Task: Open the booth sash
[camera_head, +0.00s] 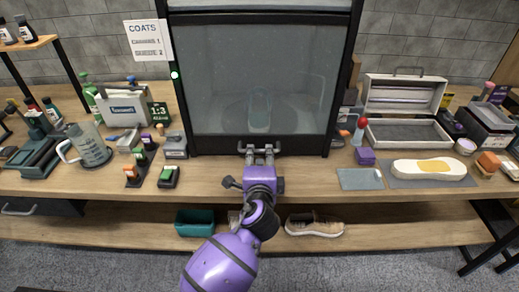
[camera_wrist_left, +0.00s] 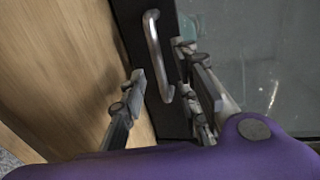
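The booth sash (camera_head: 255,95) is a large glass pane in a dark frame at the back middle of the bench, and it is down. Its silver bar handle (camera_wrist_left: 152,40) sits on the dark lower rail and also shows in the wrist view's upper middle. My left gripper (camera_head: 259,151) is at the sash's bottom edge, in front of the rail. In the left wrist view my left gripper (camera_wrist_left: 161,60) is open, with one finger on each side of the handle. I cannot tell whether either finger touches it. A blurred shape shows behind the glass. My right gripper is not in view.
A measuring jug (camera_head: 90,146), bottles and small boxes crowd the bench left of the booth. An open metal case (camera_head: 405,95) and a white shoe sole (camera_head: 428,169) are on the right. A sneaker (camera_head: 314,224) and a teal bin (camera_head: 194,222) are on the lower shelf.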

